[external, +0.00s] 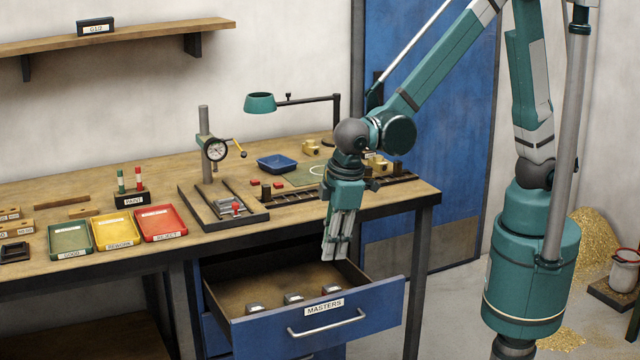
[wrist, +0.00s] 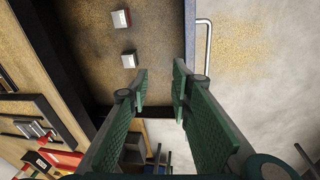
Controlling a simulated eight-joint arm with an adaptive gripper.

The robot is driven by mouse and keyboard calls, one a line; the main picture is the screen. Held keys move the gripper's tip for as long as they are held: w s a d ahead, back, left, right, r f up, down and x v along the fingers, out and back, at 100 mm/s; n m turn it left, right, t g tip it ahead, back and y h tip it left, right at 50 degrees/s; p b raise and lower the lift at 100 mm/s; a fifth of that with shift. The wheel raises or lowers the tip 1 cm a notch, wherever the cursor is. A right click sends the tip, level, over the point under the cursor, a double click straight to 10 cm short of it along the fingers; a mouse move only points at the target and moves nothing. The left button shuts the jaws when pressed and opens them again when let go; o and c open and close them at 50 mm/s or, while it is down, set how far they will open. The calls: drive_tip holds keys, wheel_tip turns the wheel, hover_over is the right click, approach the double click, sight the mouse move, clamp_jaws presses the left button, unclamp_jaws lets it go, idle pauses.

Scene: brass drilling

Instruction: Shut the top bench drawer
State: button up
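The top bench drawer (external: 376,305) is blue, labelled MASTERS, and stands pulled out from under the bench. Its front carries a pale bar handle (external: 328,324). Inside lie several small metal blocks (external: 293,298). In the wrist view the drawer's brown floor (wrist: 150,75) shows with two of the blocks, and the handle (wrist: 203,50) lies to the right. My gripper (external: 335,257) points down over the drawer's right part, behind the front panel. In the wrist view its fingers (wrist: 160,95) are apart with nothing between them. Fingertip height above the drawer is hard to tell.
The bench top (external: 360,212) holds a dial gauge stand (external: 215,150), red (external: 160,222), yellow and green trays, a blue tray (external: 276,164) and a lamp (external: 260,103). A blue door (external: 425,150) is behind my arm.

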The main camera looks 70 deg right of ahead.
drive_tip(key=n+h, duration=0.1)
approach(335, 326)
drive_tip(key=shift+w+d+r, duration=0.1)
drive_tip(key=shift+w+r, duration=0.1)
drive_tip(key=shift+w, duration=0.15)
drive_tip(key=shift+b+x, duration=0.75)
drive_tip(key=shift+x, duration=3.1)
drive_tip(key=shift+s, duration=0.1)
clamp_jaws()
